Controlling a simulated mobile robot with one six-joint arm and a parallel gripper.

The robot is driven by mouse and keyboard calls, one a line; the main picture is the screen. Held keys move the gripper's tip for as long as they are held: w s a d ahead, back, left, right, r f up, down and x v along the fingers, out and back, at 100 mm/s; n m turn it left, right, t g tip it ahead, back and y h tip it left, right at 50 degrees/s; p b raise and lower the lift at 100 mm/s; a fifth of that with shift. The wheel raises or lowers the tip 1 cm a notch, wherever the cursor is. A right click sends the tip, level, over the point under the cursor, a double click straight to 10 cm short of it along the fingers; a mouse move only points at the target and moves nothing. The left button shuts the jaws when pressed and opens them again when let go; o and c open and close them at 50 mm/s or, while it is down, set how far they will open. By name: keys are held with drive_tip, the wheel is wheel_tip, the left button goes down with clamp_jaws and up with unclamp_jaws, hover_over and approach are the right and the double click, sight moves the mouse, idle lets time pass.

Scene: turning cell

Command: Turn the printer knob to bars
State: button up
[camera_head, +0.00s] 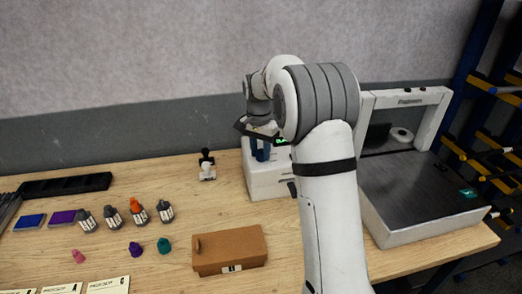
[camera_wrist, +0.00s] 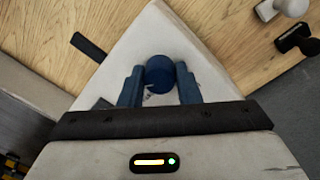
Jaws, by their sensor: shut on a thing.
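The printer (camera_head: 266,176) is a white box on the wooden table, partly hidden behind my arm. In the wrist view its pale top (camera_wrist: 158,38) fills the middle. A round dark blue knob (camera_wrist: 159,73) stands on it. My gripper (camera_wrist: 159,84) has its two blue fingers on either side of the knob, shut on it. In the head view my gripper (camera_head: 261,150) is over the printer and the knob is hidden. The marks around the knob are mostly covered, so I cannot tell which one it points to.
A cardboard box (camera_head: 228,250) lies in front of the printer. Stamps (camera_head: 207,164) stand to its left, with several small bottles (camera_head: 137,210) farther left. A grey machine with a dark bed (camera_head: 415,185) stands at the right.

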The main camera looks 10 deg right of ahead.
sight(260, 152)
drive_tip(key=shift+r, duration=0.1)
drive_tip(key=o, duration=1)
drive_tip(key=shift+w+a+r+b, duration=0.1)
drive_tip(key=shift+r+b, duration=0.1)
drive_tip(key=shift+r, duration=1.75)
drive_tip(key=shift+w+r+b, duration=0.1)
drive_tip(key=shift+r+b, duration=0.1)
drive_tip(key=shift+r, duration=1.7)
drive_tip(key=shift+s, duration=0.1)
drive_tip(key=shift+s+r, duration=0.25)
drive_tip(key=shift+s, duration=0.05)
drive_tip(key=s+r+n+t, duration=0.2)
drive_tip(key=s+r+n, duration=0.15)
drive_tip(key=s, duration=1.15)
drive_tip(key=s+f+n, duration=0.1)
drive_tip(key=s+f, duration=0.1)
drive_tip(key=s, duration=0.4)
drive_tip(key=s+f+n+t, duration=0.1)
drive_tip(key=s+f+n, duration=0.1)
drive_tip(key=s, duration=0.4)
drive_tip(key=s+d+f+n, duration=0.1)
drive_tip(key=s+f+n, duration=0.1)
drive_tip(key=s, duration=0.4)
drive_tip(key=shift+s+f, duration=0.1)
drive_tip(key=shift+f, duration=0.35)
